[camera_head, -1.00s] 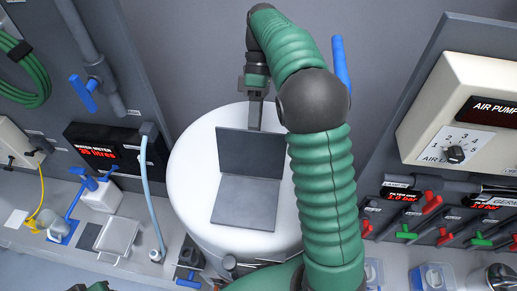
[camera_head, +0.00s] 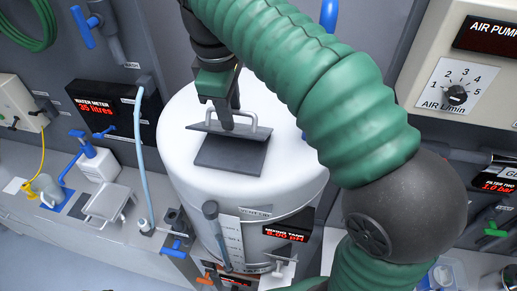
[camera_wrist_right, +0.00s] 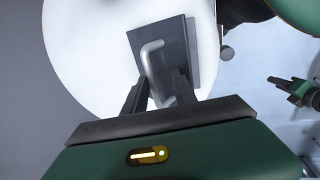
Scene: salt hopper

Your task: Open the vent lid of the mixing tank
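The white mixing tank (camera_head: 185,135) stands mid-picture in the head view. Its dark vent lid (camera_head: 203,127) is raised at an angle at the back of a dark square plate (camera_head: 230,157) and shows nearly edge-on. The lid's grey bar handle (camera_head: 254,119) is on its far, upper side. My right gripper (camera_head: 226,124) is at the lid from behind. In the wrist view its fingers (camera_wrist_right: 163,88) are apart, with the handle (camera_wrist_right: 152,58) between them; firm contact cannot be told. What looks like my left gripper (camera_wrist_right: 293,90) is small at the right, its fingers unclear.
A light-blue hose (camera_head: 140,160) and a blue-handled valve (camera_head: 175,245) stand left of the tank. A pH display (camera_head: 287,232) is on the tank front. The air pump panel (camera_head: 450,85) is at right. My right arm covers much of the right side.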

